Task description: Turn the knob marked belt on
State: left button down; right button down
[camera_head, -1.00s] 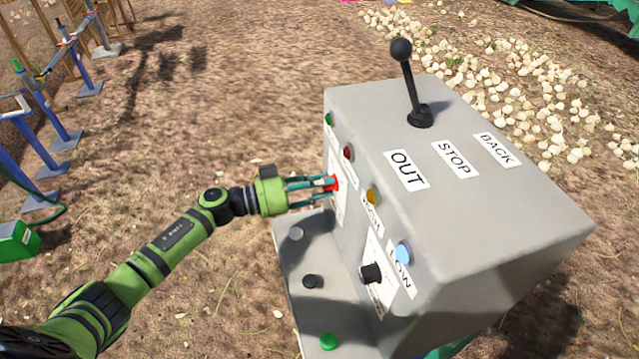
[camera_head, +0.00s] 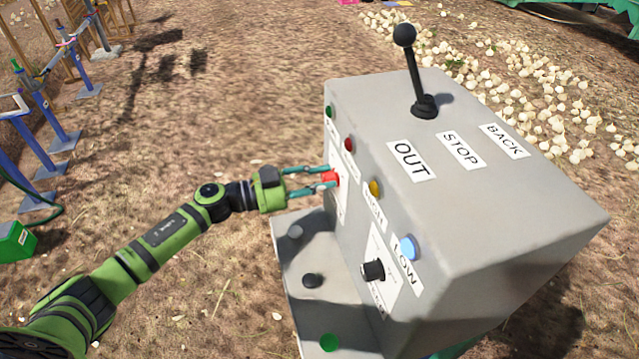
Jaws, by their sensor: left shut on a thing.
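A grey control box (camera_head: 470,225) stands at the right of the head view. A red knob (camera_head: 331,178) sits on a white label plate on its left face; the plate's wording cannot be read. My left gripper (camera_head: 328,178) reaches in from the left, its teal fingers shut on the red knob. The fingers hide part of the knob and its plate. A black knob (camera_head: 373,270) sits on another white plate lower on the same face, clear of the gripper. My right gripper is not in view.
A black lever (camera_head: 415,75) rises from the box top beside OUT, STOP and BACK labels. A lower ledge (camera_head: 310,260) with grey, black and green buttons juts out under my left wrist. Blue posts stand at far left. Pale onions lie behind the box.

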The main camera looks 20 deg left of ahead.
pick_arm(q)
jog(key=m+b, duration=0.1)
jog(key=m, duration=0.1)
jog(key=m+b, duration=0.1)
jog(key=m, duration=0.1)
jog(key=shift+d+r+m+b, duration=0.1)
jog(key=shift+r+m+b, duration=0.1)
jog(key=shift+m+b, duration=0.15)
jog(key=shift+f+m+b, duration=0.1)
jog(key=shift+m+b, duration=1.15)
jog(key=shift+m, duration=0.8)
jog(key=shift+s+d, duration=0.1)
jog(key=shift+f, duration=0.1)
jog(key=c, duration=1)
grip_release()
jog(key=shift+o, duration=0.3)
jog(key=shift+s, duration=0.15)
jog(key=v, duration=1.2)
